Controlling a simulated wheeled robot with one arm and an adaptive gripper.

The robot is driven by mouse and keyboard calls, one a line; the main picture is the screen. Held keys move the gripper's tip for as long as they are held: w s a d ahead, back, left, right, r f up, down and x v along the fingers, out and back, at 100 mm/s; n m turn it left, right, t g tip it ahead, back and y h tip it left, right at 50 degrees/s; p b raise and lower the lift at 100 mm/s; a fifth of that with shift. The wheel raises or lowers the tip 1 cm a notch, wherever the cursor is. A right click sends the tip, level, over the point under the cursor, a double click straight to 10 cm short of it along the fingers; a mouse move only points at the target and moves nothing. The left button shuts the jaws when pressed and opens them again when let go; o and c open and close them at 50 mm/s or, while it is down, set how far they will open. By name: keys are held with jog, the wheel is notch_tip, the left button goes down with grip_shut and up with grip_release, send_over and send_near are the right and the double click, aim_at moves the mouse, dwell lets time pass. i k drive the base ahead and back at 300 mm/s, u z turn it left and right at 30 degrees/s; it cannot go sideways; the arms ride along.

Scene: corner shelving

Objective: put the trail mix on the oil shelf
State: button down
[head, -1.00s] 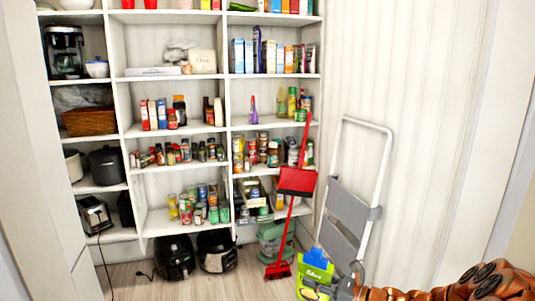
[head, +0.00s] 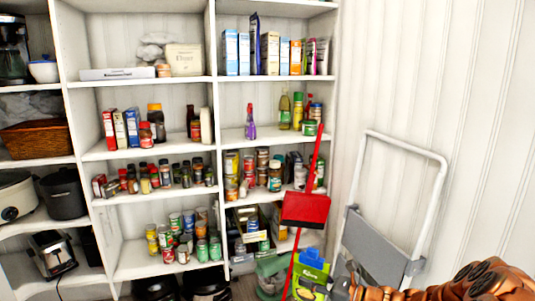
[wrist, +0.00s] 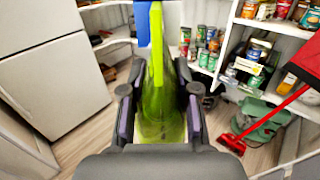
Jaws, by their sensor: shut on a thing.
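My gripper (wrist: 160,112) is shut on a green and blue bag (wrist: 157,75), which looks like the trail mix. The bag is seen edge-on between the fingers in the wrist view. In the head view the bag (head: 309,268) is low, right of centre, in front of the shelving and well below the oil shelf. The oil shelf (head: 232,137) is in the right bay, with an oil bottle (head: 284,110), several other bottles and jars towards its right, and a purple spray bottle (head: 250,121) left of them.
A red broom and dustpan (head: 305,209) stand upright before the right bay, its handle crossing the right end of the oil shelf. A folded step ladder (head: 383,243) leans on the right wall. The oil shelf has bare room around the spray bottle.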

aim_at(278, 136)
jog(key=i, duration=1.9)
jog(key=u, duration=1.05)
